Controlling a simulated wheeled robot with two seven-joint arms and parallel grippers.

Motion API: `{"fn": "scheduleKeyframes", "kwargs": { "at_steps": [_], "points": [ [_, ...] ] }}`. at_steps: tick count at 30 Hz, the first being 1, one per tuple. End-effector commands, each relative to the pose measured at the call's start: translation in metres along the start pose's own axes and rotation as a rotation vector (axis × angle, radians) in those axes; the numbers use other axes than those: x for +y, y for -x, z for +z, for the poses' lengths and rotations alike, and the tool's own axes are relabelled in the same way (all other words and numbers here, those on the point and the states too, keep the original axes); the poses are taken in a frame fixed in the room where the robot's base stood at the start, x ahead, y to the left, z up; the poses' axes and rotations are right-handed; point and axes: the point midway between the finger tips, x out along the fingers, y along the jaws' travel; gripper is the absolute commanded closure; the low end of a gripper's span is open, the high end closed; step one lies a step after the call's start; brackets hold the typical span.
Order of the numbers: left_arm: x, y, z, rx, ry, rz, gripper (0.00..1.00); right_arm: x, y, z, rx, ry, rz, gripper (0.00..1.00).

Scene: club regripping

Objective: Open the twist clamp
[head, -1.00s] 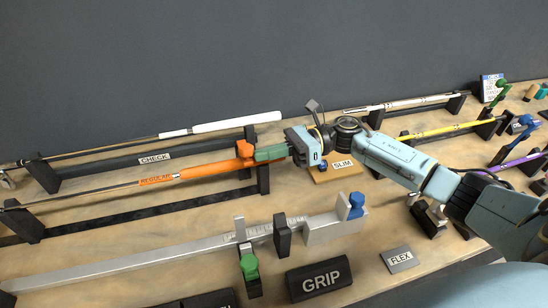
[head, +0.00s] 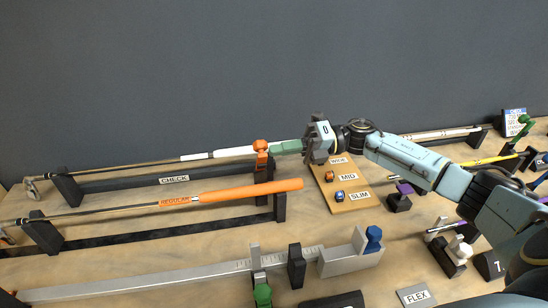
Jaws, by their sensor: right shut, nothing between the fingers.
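An orange twist clamp (head: 261,148) stands on the right post of the rear CHECK rack (head: 130,184), by the white grip (head: 228,152) of the club lying there. My right gripper (head: 277,148), with green fingers, comes in from the right and points left at the clamp. Its fingers are shut and empty, with their tips just right of the clamp. I cannot tell whether they touch it. The fingers seem to hide the right end of the white grip. My left gripper is not in view.
A club with an orange REGULAR grip (head: 250,191) lies on the front rack. A wooden board (head: 357,204) with MID and SLIM labels lies below my right gripper. A grey ruler bar (head: 150,283) runs along the front. A dark wall (head: 250,60) stands behind.

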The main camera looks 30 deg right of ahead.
Motion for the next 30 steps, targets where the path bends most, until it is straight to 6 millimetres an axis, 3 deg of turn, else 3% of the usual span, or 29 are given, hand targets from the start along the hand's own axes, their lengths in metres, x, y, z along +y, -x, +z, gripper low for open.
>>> {"fn": "scheduleKeyframes", "kwargs": {
  "at_steps": [5,30],
  "points": [
    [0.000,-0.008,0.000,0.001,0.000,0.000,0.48,-0.002,0.000,0.010,0.000,-0.111,0.006,1.00],
    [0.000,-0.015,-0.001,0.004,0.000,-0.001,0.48,-0.003,0.000,0.020,0.002,-0.103,0.006,1.00]
  ]
}}
